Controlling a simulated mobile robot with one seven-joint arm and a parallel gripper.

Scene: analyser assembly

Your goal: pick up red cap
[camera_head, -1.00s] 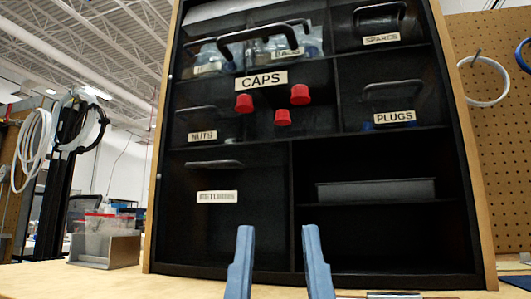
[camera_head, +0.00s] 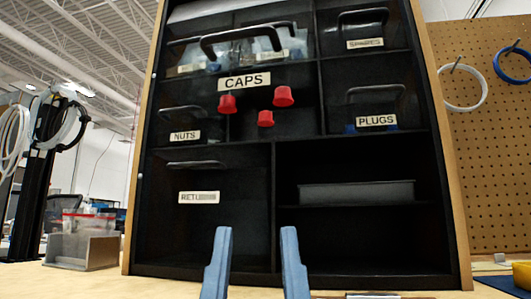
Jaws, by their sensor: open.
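Three red caps show in the head view around the CAPS drawer (camera_head: 244,82): a left cap (camera_head: 227,104), a middle, lower cap (camera_head: 265,118) and a right cap (camera_head: 284,96). The CAPS drawer appears pulled out, with its black handle above the label. What holds the caps up is too dark to tell. My gripper (camera_head: 257,245) shows two blue-grey fingers at the bottom of the picture. It is open and empty, below the caps and apart from them, in front of the cabinet's lower part.
The black cabinet (camera_head: 283,172) has a NUTS drawer (camera_head: 184,136), a PLUGS drawer (camera_head: 376,120) and an open compartment (camera_head: 360,240) at lower right. A grey bin (camera_head: 82,250) stands on the wooden bench at left. Hoses hang on the pegboard (camera_head: 480,150) at right.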

